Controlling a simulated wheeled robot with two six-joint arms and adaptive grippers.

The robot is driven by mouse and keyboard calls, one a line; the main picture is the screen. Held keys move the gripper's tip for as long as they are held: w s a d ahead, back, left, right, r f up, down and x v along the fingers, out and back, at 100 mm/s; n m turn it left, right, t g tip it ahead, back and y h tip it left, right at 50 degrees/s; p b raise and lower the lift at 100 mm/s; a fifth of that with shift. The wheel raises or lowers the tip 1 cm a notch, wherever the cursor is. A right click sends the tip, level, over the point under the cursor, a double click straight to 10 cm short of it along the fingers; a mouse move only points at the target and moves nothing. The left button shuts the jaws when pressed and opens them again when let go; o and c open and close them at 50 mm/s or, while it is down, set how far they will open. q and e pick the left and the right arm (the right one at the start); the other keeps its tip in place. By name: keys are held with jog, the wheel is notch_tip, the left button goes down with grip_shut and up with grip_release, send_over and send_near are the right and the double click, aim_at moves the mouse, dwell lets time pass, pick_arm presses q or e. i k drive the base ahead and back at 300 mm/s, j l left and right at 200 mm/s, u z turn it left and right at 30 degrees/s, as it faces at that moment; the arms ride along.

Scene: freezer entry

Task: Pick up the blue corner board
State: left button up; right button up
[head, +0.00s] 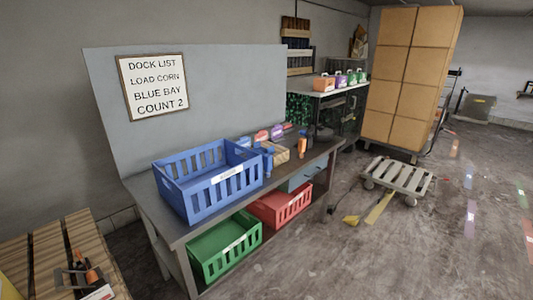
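I cannot pick out a blue corner board with certainty. A small upright blue item (268,161) stands on the workbench (321,149), just right of the blue crate, and is too small to identify. The blue crate (205,187) with a white label sits on the left end of the bench; its inside is mostly hidden by its walls. A wall sign (153,86) reads "DOCK LIST LOAD CORN BLUE BAY COUNT 2". Neither of my grippers shows in the head view.
A green crate (224,247) and a red crate (281,206) sit below the bench top. A wooden pallet stack (40,248) with tools stands at lower left. A low cart (398,178) and tall stacked cartons (411,75) stand right. The floor at lower right is open.

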aim_at(258, 148)
jog(key=u, duration=2.35)
jog(key=j+z, duration=0.1)
jog(key=z, duration=0.45)
jog(key=l+z, duration=0.1)
jog(key=z, duration=1.7)
jog(key=i+l+z, duration=0.35)
jog(key=i, duration=0.2)
jog(key=i+z, duration=0.3)
jog(key=i, duration=0.25)
jog(key=i+u, duration=0.25)
jog(key=u, duration=0.15)
jog(key=i+l+u, duration=0.15)
jog(key=u, duration=0.2)
jog(key=i+l+u, duration=0.25)
jog(key=u, duration=0.15)
jog(key=i+l+u, duration=0.25)
jog(key=u, duration=0.15)
